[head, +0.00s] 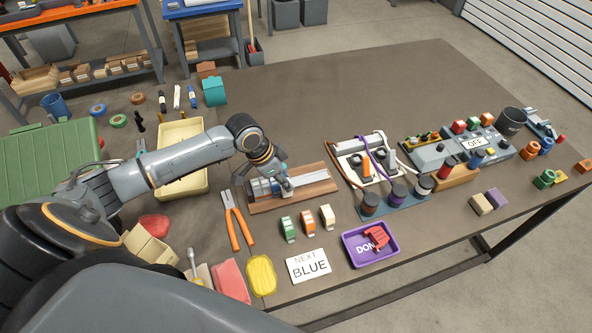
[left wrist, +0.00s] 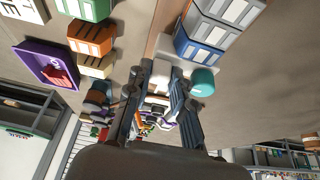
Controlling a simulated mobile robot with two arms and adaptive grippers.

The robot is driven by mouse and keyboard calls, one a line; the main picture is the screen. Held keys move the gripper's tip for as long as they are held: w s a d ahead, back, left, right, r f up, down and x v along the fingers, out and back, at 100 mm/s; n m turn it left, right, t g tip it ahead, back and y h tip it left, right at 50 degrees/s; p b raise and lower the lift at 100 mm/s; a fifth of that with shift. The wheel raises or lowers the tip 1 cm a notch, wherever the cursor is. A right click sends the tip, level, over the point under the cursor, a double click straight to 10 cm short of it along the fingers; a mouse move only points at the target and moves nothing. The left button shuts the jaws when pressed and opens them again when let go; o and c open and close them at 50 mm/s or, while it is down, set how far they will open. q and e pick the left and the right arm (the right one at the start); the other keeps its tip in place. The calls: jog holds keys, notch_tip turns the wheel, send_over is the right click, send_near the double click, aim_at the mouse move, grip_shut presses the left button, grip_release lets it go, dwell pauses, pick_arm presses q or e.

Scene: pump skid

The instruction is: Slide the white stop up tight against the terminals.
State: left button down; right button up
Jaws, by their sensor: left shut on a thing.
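A wooden board (head: 318,188) on the table carries a metal rail. Grey and blue terminals (head: 262,187) sit on the rail's left part. They show large in the left wrist view (left wrist: 204,45). My left gripper (head: 285,186) reaches down over the rail, just right of the terminals. In the left wrist view its fingers (left wrist: 160,92) are closed on the white stop (left wrist: 160,73), which is partly hidden by them. The stop is beside the blue terminal; I cannot tell whether they touch. A teal round cap (left wrist: 203,82) is beside the fingers. My right gripper is not seen.
Green, orange and cream loose blocks (head: 307,223) stand in front of the board. A purple tray (head: 349,249) holds a red piece. Orange pliers (head: 236,220) lie left. A wired panel (head: 368,160) stands right. A "NEXT BLUE" card (head: 308,266) lies in front.

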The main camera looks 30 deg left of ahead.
pick_arm(q)
jog(key=shift+s+a, duration=0.2)
jog(key=shift+w+f, duration=0.1)
jog(key=shift+d, duration=0.2)
jog(key=c, duration=1.5)
grip_release()
jog(key=shift+o, duration=0.3)
jog(key=shift+a, duration=0.1)
jog(key=shift+r, duration=0.4)
jog(key=v, duration=1.1)
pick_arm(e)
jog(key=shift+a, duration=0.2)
pick_arm(q)
jog(key=shift+a, duration=0.15)
